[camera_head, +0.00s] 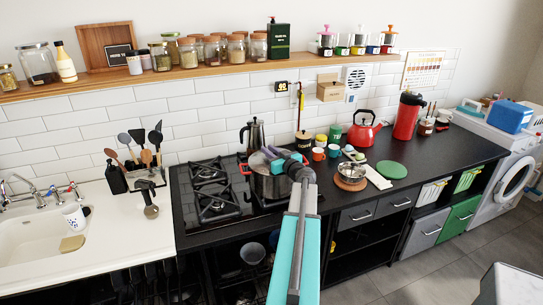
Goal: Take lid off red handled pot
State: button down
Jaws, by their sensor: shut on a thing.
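The knob itself is hidden by the fingers. My arm reaches in from the bottom of the view and covers the right side of the pot.
A moka pot (252,136) stands just behind the pot. Free burners (212,190) lie to its left. Cups (318,154), a red kettle (363,128), a small pan (351,171) and a green round mat (391,169) are on the counter (440,152) to the right.

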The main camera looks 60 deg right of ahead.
jog(key=shift+r, duration=0.15)
jog(key=shift+r+b, duration=0.75)
jog(key=shift+r, duration=0.6)
jog(key=shift+s+a+r, duration=0.1)
jog(key=shift+s+r, duration=0.05)
jog(key=shift+r, duration=0.1)
jog(key=d+b+v, duration=0.1)
jog(key=b+v, duration=0.1)
jog(key=v, duration=0.5)
jog(key=s+d+r+b+v, duration=0.1)
jog(key=b+v, duration=0.2)
jog(key=v, duration=0.5)
jog(key=shift+s+d, duration=0.2)
jog(key=shift+s, duration=0.1)
jog(key=shift+f, duration=0.1)
